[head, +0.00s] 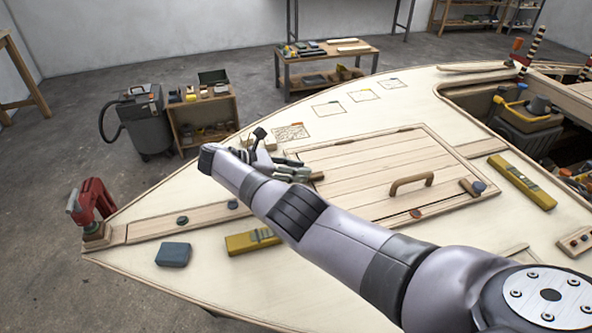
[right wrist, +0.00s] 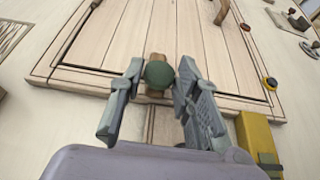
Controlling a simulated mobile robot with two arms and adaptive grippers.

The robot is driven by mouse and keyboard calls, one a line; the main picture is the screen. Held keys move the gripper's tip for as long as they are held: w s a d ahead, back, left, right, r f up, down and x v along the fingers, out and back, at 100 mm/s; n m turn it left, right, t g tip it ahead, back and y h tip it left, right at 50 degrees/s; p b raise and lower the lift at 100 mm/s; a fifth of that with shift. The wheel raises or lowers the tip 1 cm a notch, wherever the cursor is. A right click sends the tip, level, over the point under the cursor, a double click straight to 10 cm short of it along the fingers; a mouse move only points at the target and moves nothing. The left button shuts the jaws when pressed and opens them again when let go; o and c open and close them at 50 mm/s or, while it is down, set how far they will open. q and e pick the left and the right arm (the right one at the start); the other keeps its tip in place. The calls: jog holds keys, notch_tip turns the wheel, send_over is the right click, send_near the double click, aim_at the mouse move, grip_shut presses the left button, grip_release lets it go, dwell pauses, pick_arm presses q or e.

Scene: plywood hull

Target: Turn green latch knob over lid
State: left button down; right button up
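The green latch knob (right wrist: 158,75) sits on a short wooden latch bar (right wrist: 156,92) at the near edge of the hatch lid (right wrist: 140,40). In the right wrist view the bar points away from me, across the lid's edge. My right gripper (right wrist: 159,72) has one finger on each side of the knob, with no clear gap. In the head view the right gripper (head: 296,170) is at the left edge of the lid (head: 370,180). There the knob is hidden and the bar's end (head: 317,177) shows. My left gripper is out of view.
The lid has a wooden handle (head: 411,182). A yellow level (head: 522,182) and a yellow tool (head: 252,241) lie on the deck. A red clamp (head: 93,203) is at the bow.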

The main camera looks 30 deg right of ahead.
jog(key=o, duration=0.4)
jog(key=shift+c, duration=0.2)
notch_tip(320, 180, up, 10)
dwell(0.5)
dwell(0.4)
